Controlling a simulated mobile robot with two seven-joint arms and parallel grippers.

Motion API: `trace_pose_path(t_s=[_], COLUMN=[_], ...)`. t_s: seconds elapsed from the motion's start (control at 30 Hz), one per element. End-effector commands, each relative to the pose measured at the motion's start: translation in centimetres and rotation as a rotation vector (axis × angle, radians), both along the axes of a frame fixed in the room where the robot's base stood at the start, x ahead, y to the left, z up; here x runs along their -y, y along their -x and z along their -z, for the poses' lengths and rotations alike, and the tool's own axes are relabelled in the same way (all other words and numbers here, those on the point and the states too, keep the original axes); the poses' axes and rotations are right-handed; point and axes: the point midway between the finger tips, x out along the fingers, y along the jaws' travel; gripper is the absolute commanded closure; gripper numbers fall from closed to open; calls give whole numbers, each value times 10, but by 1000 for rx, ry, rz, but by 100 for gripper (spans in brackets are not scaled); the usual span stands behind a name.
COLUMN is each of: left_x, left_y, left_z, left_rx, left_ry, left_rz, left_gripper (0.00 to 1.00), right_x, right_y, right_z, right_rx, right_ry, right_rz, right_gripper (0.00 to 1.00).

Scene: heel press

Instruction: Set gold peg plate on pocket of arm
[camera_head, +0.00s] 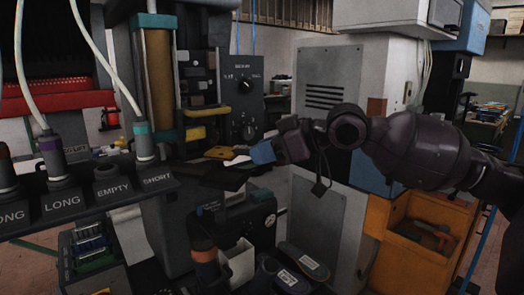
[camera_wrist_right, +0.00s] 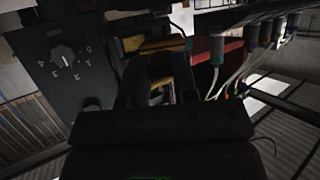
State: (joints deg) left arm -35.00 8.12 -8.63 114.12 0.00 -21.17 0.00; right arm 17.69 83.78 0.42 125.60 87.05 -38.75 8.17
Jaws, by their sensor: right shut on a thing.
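The gold peg plate (camera_head: 220,152) is a small flat yellow-gold piece in front of the press column. My right gripper (camera_head: 238,158) comes in from the right and is shut on it. In the right wrist view the gold plate (camera_wrist_right: 165,45) shows at the tips of my dark fingers (camera_wrist_right: 160,72). A dark flat arm (camera_head: 222,177) of the press lies just below the plate in the head view. Its pocket is too dark to make out, and I cannot tell whether the plate touches it. My left gripper is not in view.
A grey control box with a dial (camera_head: 245,87) stands behind the plate. A rack labelled LONG, EMPTY and SHORT (camera_head: 105,200) with cabled plugs is at the left. A yellow block (camera_head: 196,133) sits on the press. Dark shoe-like pieces (camera_head: 300,262) lie below.

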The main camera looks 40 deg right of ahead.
Motion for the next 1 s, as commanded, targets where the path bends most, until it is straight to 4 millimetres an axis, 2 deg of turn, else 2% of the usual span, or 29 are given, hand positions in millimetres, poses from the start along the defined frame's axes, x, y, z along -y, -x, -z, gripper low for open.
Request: trace_pose_path(t_s=[0.47, 0.53, 0.7, 1.0], left_x=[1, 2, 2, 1], left_y=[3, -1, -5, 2], left_z=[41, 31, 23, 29], left_rx=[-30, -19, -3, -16], left_ry=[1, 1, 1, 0], left_rz=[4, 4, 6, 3], left_gripper=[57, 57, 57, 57], right_x=[0, 0, 0, 0], right_y=[-1, 0, 0, 0], right_z=[36, 33, 38, 40], right_rx=[-4, 1, 4, 2], right_ry=[0, -2, -2, 0], right_rz=[0, -1, 0, 0], right_gripper=[100, 100, 100, 100])
